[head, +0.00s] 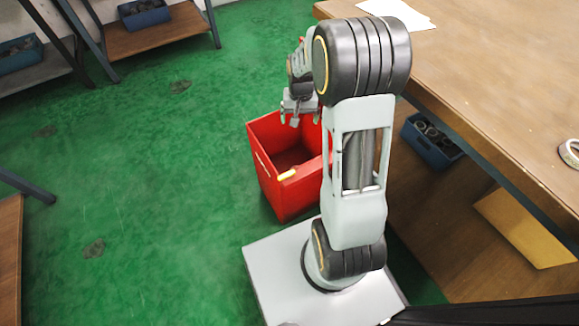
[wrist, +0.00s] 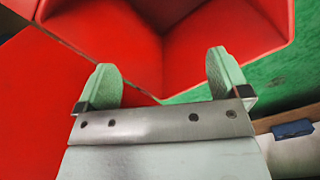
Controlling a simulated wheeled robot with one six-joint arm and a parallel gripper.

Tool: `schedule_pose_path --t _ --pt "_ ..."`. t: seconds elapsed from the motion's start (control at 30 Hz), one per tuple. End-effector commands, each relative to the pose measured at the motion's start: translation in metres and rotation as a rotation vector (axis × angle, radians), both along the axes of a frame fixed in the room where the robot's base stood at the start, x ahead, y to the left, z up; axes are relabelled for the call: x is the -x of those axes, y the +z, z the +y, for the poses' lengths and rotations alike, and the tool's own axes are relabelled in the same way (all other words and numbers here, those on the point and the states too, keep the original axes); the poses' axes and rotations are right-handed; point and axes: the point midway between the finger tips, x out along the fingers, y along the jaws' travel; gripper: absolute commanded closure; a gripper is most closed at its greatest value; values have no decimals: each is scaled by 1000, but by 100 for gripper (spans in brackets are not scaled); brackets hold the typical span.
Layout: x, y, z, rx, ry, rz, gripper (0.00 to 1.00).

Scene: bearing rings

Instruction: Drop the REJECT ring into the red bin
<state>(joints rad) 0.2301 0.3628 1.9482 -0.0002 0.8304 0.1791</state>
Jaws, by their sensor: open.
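The red bin (head: 270,181) stands on the green floor beside the workbench, and its inside (wrist: 205,45) fills much of the wrist view. My gripper (head: 305,119) is over the bin's opening. In the wrist view its two pale green fingers (wrist: 163,78) are spread apart with nothing between them. A grey ring with a pale band (head: 568,153) lies on the workbench at the right edge of the head view. I cannot read any mark on it.
The wooden workbench (head: 480,85) is on the right, with white paper (head: 398,12) at its far end. A blue crate holding rings (head: 432,141) is beneath it. Shelves with blue crates (head: 145,14) stand at the back left. The green floor (head: 150,160) on the left is clear.

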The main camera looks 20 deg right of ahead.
Motion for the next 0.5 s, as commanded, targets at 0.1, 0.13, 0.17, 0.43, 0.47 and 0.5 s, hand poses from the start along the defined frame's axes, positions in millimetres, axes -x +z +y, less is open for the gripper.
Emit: schedule_pose_path --t 0.1,0.13,0.17,0.43,0.47,0.5 --pt "0 31 0 1 0 -3 6" --pt "0 37 0 1 0 -4 6" --pt "0 42 0 1 0 -3 6" --pt "0 77 0 0 0 0 6" --pt "0 80 0 0 0 0 6" --pt "0 82 0 0 0 -1 6"
